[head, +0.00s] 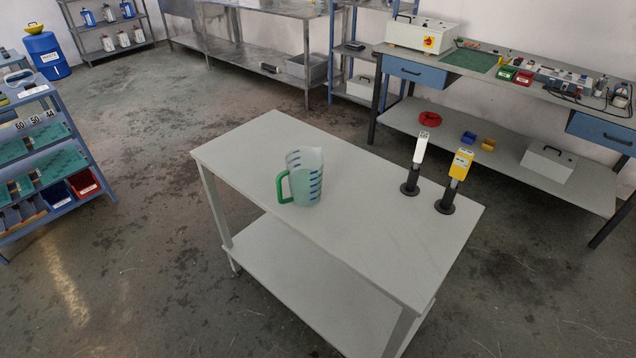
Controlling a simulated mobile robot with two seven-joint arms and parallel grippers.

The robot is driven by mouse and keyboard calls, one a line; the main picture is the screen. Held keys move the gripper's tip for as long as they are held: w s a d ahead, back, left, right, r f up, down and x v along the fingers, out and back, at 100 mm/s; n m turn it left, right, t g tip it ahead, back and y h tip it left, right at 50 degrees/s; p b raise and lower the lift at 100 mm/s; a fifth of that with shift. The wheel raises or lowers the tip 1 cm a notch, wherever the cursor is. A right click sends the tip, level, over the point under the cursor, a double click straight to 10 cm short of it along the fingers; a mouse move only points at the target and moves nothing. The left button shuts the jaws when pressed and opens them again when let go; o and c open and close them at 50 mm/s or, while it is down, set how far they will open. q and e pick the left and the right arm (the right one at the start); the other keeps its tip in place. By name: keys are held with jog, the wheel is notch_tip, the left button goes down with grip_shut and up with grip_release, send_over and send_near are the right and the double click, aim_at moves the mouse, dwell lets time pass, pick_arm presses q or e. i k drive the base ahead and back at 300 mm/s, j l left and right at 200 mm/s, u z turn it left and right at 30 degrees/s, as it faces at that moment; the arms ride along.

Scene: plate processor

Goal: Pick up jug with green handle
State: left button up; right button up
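A translucent jug (306,178) with dark blue marks on its side stands upright on the light grey table (250,150). Its green handle (284,188) points to the left in the head view. The jug stands left of the table's middle, with clear surface around it. Neither of my grippers is in view.
Two handheld devices on black stands, one white (420,148) and one yellow (459,165), stand at the table's right. A workbench (390,115) is at the back right. A blue shelf rack (75,150) is on the left. Open floor (150,240) lies between rack and table.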

aim_at(304, 164)
jog(key=l, duration=2.2)
jog(key=i, duration=0.05)
